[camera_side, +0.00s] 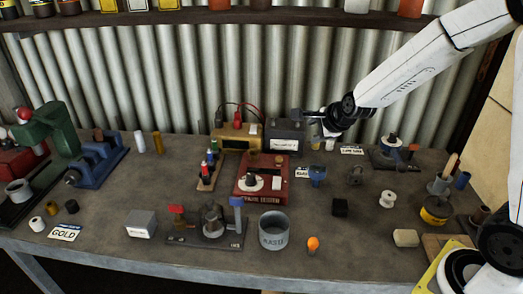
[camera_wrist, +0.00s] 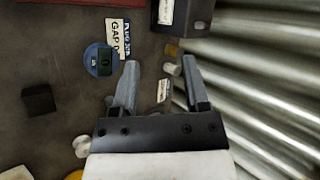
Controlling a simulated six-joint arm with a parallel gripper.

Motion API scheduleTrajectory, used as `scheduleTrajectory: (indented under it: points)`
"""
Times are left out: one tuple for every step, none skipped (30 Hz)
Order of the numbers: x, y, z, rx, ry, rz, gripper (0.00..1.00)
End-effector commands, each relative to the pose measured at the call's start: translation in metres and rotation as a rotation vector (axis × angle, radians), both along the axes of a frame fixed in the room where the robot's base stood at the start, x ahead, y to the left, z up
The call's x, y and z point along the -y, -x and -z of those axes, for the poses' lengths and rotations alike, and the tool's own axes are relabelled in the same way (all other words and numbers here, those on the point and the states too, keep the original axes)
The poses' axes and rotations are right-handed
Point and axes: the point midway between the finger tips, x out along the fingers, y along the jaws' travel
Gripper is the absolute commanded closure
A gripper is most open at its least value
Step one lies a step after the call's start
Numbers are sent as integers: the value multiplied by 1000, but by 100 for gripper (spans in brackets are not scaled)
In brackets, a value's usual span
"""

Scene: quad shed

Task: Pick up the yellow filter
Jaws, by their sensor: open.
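A small yellow cylinder (camera_wrist: 171,50), partly hidden, shows in the wrist view beside a small white cylinder (camera_wrist: 172,69), between and just beyond my fingertips. In the side view a yellow piece (camera_side: 315,145) stands below my gripper, beside the white one (camera_side: 330,144). Another upright yellow cylinder (camera_side: 158,142) stands at the back left next to a white cylinder (camera_side: 140,142). I cannot tell which yellow piece is the filter. My gripper (camera_side: 314,122) is open and empty above the back of the bench; its spread fingers also show in the wrist view (camera_wrist: 160,63).
A dark box (camera_side: 285,133) stands close to my gripper, against the corrugated wall. A red board (camera_side: 265,193) lies left.

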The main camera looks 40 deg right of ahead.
Motion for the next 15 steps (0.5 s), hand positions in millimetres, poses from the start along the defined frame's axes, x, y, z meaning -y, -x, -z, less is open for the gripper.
scheduleTrajectory:
  points:
    - [7, -6, 1, 30, -44, 70, 41]
    - [11, -10, 1, 51, -74, 114, 41]
    - [16, -15, 1, 79, -112, 170, 41]
    - [19, -18, 1, 101, -141, 213, 41]
    - [23, -22, 1, 122, -170, 255, 41]
    - [29, -26, 1, 152, -210, 311, 41]
    - [33, -29, 2, 175, -240, 352, 41]
    - [37, -32, 1, 199, -270, 394, 41]
    - [43, -36, 2, 232, -311, 448, 41]
    - [47, -39, 2, 254, -341, 486, 41]
    - [51, -42, 2, 279, -371, 525, 41]
    - [57, -45, 2, 314, -413, 577, 41]
    - [62, -48, 2, 338, -444, 615, 41]
    - [66, -50, 3, 365, -474, 653, 41]
    - [72, -53, 3, 401, -517, 703, 41]
